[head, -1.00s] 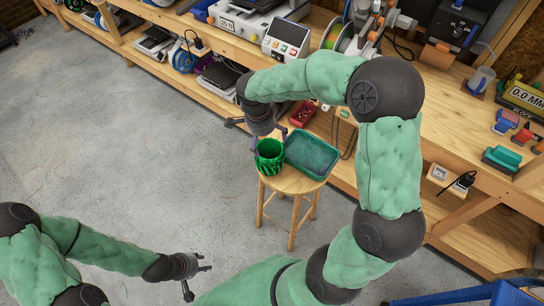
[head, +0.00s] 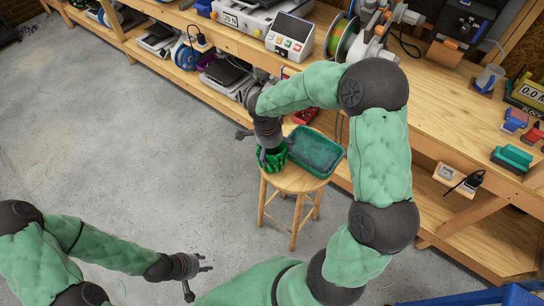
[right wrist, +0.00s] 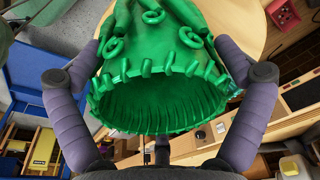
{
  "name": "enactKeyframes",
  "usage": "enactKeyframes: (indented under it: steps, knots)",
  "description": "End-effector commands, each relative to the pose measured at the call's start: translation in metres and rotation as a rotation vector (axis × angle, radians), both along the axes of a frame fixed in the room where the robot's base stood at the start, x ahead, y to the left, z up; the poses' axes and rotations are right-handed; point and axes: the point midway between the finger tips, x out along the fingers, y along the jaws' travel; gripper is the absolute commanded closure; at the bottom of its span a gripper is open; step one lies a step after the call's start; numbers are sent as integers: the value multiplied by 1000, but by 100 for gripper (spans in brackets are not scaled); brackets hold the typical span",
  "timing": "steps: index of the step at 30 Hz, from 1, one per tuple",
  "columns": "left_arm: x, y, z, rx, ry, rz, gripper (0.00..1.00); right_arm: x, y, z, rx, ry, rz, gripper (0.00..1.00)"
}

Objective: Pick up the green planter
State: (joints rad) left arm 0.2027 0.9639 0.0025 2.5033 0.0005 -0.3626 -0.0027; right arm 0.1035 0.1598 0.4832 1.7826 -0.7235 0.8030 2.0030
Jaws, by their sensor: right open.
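The green planter (head: 277,161) stands on the round wooden stool (head: 291,184), partly hidden by my right gripper (head: 271,157). In the right wrist view the planter (right wrist: 158,68) is bright green with a ribbed, open mouth facing the camera and curled relief on its side. My right gripper is open, with a finger on each side of the planter; contact is not clear. My left gripper (head: 197,281) is open and empty over the floor at the lower left.
A dark green tray (head: 316,153) sits close beside the planter on the stool. The wooden workbench (head: 440,115) with printers and tools runs behind, with a red bin (head: 305,115) near the stool. Grey floor at left is clear.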

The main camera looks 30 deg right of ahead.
Motion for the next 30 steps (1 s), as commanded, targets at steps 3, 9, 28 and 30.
enactKeyframes:
  steps: [3,9,28,30]
  knots:
    - [0,0,0,0,0,0,60,0,0,1,0,0,0,20]
    - [0,0,0,0,0,0,60,0,0,1,0,-1,0,51]
    - [0,0,18,0,0,0,60,-4,4,43,-1,-5,2,51]
    - [0,0,21,0,0,0,60,-14,9,56,-1,-4,1,51]
